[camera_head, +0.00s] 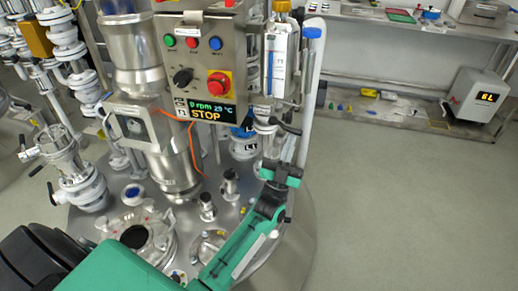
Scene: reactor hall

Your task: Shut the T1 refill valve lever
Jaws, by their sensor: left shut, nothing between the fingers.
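A valve with a black lever (286,127) sits below a clear graduated cylinder (279,60) on the right side of the reactor. The lever slants down to the right from the valve body. I take it for the T1 refill valve, but its label is too small to read. My left gripper (281,168) is at the end of the green arm, just below the lever and apart from it in the picture. It is shut and empty. Its fingertips are hard to make out. My right gripper is not in view.
A control box (204,67) with buttons and a display reading STOP stands left of the cylinder. A white post (307,95) stands close to the right of the lever. Flanged ports and fittings crowd the reactor lid. The floor (400,210) at the right is clear.

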